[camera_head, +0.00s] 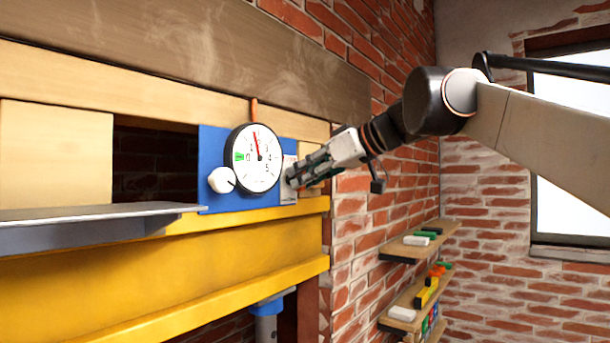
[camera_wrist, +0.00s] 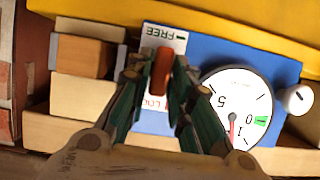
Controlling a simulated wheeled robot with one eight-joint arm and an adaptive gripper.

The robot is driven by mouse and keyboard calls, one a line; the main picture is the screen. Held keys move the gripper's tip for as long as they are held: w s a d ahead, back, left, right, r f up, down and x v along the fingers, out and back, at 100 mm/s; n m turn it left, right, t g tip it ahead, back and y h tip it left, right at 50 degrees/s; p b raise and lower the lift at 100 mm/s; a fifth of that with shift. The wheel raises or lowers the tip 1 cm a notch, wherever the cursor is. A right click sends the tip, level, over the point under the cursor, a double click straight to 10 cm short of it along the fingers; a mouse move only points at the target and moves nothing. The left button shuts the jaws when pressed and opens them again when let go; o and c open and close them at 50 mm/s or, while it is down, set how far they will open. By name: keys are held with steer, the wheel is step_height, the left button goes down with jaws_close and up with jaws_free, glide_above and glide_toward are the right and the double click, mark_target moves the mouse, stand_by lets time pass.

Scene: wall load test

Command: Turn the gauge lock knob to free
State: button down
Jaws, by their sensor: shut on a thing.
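The lock knob (camera_wrist: 161,72) is a reddish-brown bar on a white label plate (camera_wrist: 172,38). The plate reads FREE at its top in the wrist view, with red LOCK lettering partly hidden at its bottom. The knob's long side runs up and down between the two words; which end is the pointer I cannot tell. My gripper (camera_wrist: 158,78) is shut on the knob, one finger on each side. In the head view my gripper (camera_head: 292,177) reaches the plate from the right and hides the knob. The round white gauge (camera_head: 257,158) is beside it, with a red needle.
A blue panel (camera_head: 212,143) carries the gauge and a small white round knob (camera_head: 221,180). A yellow beam (camera_head: 150,280) runs below, and a grey ledge (camera_head: 90,213) juts out at left. Wall shelves (camera_head: 440,235) with small coloured items are at lower right.

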steer(key=m+g+y, duration=0.1)
steer(key=m+y, duration=0.1)
steer(key=m, duration=0.2)
steer(key=m+g+y, duration=0.1)
steer(key=m+y, duration=0.1)
steer(key=m, duration=0.2)
steer(key=f+m+g+y, duration=0.1)
steer(key=m+y, duration=0.1)
steer(key=m, duration=0.3)
steer(key=shift+w+d+f+g+y, duration=0.1)
steer(key=shift+w+d+g+y, duration=0.2)
steer(key=shift+w+d+g, duration=0.1)
stand_by(0.6)
steer(key=c, duration=1.6)
jaws_free()
steer(key=shift+o, duration=0.2)
steer(key=v, duration=1.2)
